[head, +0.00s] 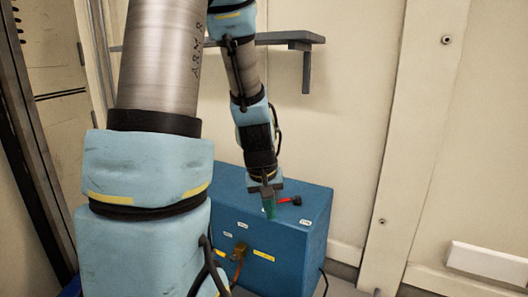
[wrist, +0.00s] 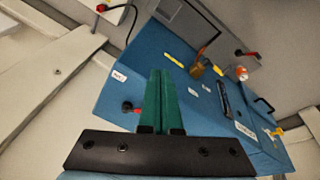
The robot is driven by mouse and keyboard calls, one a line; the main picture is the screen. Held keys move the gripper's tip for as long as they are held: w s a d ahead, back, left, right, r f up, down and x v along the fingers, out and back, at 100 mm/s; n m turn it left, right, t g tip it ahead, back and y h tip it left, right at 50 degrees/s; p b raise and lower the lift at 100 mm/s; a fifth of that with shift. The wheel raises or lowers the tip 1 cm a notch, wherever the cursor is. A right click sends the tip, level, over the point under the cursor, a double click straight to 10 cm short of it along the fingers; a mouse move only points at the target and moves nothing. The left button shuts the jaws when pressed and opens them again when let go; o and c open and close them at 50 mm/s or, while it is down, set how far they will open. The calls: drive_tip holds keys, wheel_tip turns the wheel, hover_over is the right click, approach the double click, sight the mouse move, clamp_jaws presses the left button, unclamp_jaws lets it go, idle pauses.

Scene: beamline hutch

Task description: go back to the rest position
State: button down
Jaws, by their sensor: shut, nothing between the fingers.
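The blue box fills the middle of the wrist view behind the fingers. I cannot tell whether the fingertips touch the box.
A red-and-black handle (head: 289,200) sits on top of the box. A brass connector (head: 240,249) with an orange cable is on its front. A grey shelf (head: 285,38) juts from the wall above. A white block (head: 487,262) is at the right wall.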

drive_tip(key=s+a+r+m+y, duration=0.1)
drive_tip(key=s+a+r, duration=0.2)
drive_tip(key=s+a, duration=0.4)
wheel_tip(320, 180, up, 28)
drive_tip(key=a+g+p, duration=0.1)
drive_tip(key=p, duration=2.7)
drive_tip(key=shift+w+a+r+p, duration=0.15)
drive_tip(key=shift+r+p, duration=0.05)
drive_tip(key=shift+p, duration=0.1)
